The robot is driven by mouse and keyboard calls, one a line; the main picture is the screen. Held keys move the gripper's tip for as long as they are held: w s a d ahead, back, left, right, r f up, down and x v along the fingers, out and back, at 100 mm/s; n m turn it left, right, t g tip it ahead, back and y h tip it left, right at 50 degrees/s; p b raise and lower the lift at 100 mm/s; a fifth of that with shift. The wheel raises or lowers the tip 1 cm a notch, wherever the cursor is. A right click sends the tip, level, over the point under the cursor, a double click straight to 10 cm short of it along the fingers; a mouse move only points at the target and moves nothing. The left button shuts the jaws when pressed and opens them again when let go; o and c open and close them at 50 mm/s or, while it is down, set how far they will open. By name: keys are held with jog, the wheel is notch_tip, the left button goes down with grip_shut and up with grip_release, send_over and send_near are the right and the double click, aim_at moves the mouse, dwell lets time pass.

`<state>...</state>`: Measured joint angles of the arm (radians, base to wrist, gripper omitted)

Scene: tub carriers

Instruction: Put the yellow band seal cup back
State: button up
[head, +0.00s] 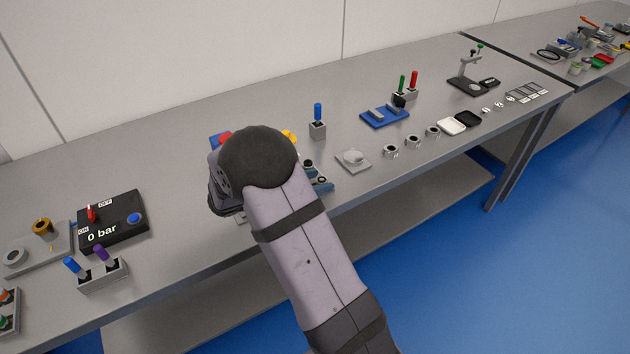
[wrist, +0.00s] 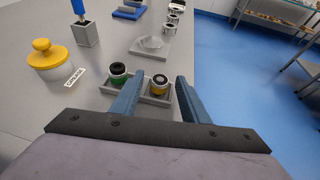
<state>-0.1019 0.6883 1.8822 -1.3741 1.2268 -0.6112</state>
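The yellow band seal cup (wrist: 158,86) has a dark top and stands upright at the right end of a small grey carrier (wrist: 146,99) in the wrist view. A green band cup (wrist: 118,74) stands to its left, at the carrier's other end. My gripper (wrist: 160,77) is open, with one blue finger on each side of the yellow band cup in the picture. I cannot tell whether either finger touches it. In the head view my arm hides most of this spot.
A yellow knobbed pot (wrist: 48,58) with a grease label (wrist: 75,76) stands left of the carrier. A grey plate with a pale dome (wrist: 151,43) and a grey block with a blue-handled tool (wrist: 87,33) stand beyond. The black 0 bar box (head: 112,221) is far left.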

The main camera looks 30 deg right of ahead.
jog(key=shift+r, duration=0.15)
jog(key=b+v, duration=0.1)
jog(key=v, duration=1.1)
jog(key=shift+b, duration=0.4)
jog(key=s+f+m+g+y, duration=0.3)
jog(key=s+f+m+y, duration=0.3)
jog(key=s, duration=0.5)
jog(key=s+a+f+m+t+y, duration=0.1)
jog(key=s+a+f+m+y, duration=0.3)
jog(key=m, duration=0.9)
jog(key=shift+s+a+m+y, duration=0.3)
jog(key=shift+s+a+y, duration=1.5)
jog(key=shift+s, duration=0.8)
jog(key=shift+a, duration=0.15)
